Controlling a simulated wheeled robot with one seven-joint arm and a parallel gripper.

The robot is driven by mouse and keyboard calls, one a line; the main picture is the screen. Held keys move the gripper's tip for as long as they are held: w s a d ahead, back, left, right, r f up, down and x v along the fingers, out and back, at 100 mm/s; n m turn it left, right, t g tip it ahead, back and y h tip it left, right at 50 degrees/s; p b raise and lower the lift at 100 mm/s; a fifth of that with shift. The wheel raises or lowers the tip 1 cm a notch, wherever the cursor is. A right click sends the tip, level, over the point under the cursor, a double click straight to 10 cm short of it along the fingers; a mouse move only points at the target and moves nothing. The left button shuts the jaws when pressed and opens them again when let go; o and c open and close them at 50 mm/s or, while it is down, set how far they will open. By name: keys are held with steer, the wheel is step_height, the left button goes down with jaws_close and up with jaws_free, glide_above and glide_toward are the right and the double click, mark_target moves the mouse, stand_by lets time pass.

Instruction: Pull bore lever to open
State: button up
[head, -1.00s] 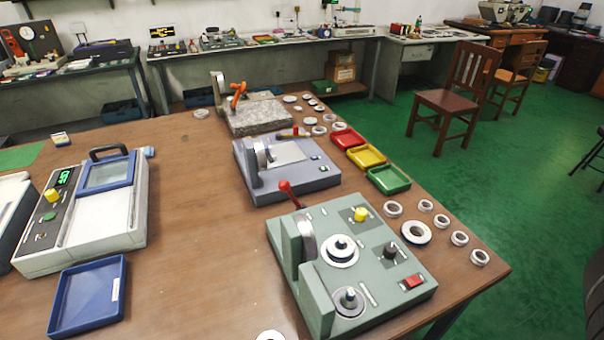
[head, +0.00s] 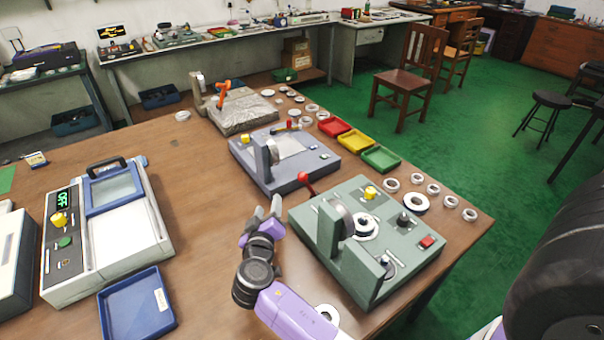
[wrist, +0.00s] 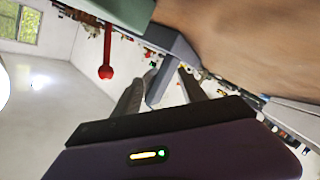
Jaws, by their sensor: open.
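A red-knobbed lever (head: 306,178) stands up at the left rear of the green bench fixture (head: 352,262). The red knob and its stem also show in the wrist view (wrist: 106,71), left of the fingers. I cannot tell by a label which lever is the bore lever. My gripper (head: 267,209) is open and empty, left of the green fixture and apart from the red knob. In the wrist view its two fingers (wrist: 162,82) are spread, with part of a blue-grey fixture (wrist: 172,66) showing beyond them.
A blue-grey fixture (head: 288,182) and a stone block with an orange lever (head: 222,90) stand behind. Red, yellow and green trays (head: 380,159) and several rings (head: 417,204) lie to the right. A white device (head: 130,244) and blue tray (head: 137,303) are at left.

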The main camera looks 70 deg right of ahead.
mark_target(300, 180)
steer(key=s+d+r+m+g+h, duration=0.1)
steer(key=g, duration=0.1)
steer(key=s+d+r+m+g+h, duration=0.1)
steer(key=s+m, duration=0.1)
steer(key=s+d+r+m+g+h, duration=0.1)
steer(key=s+d+r+g, duration=0.1)
steer(key=shift+s+g, duration=0.1)
steer(key=shift+g, duration=0.2)
steer(key=shift+s+d+r, duration=0.1)
steer(key=shift+d, duration=0.25)
steer(key=d+p, duration=0.2)
steer(key=d, duration=0.4)
steer(key=shift+d, duration=0.4)
jaws_close()
steer(key=shift+w, duration=0.2)
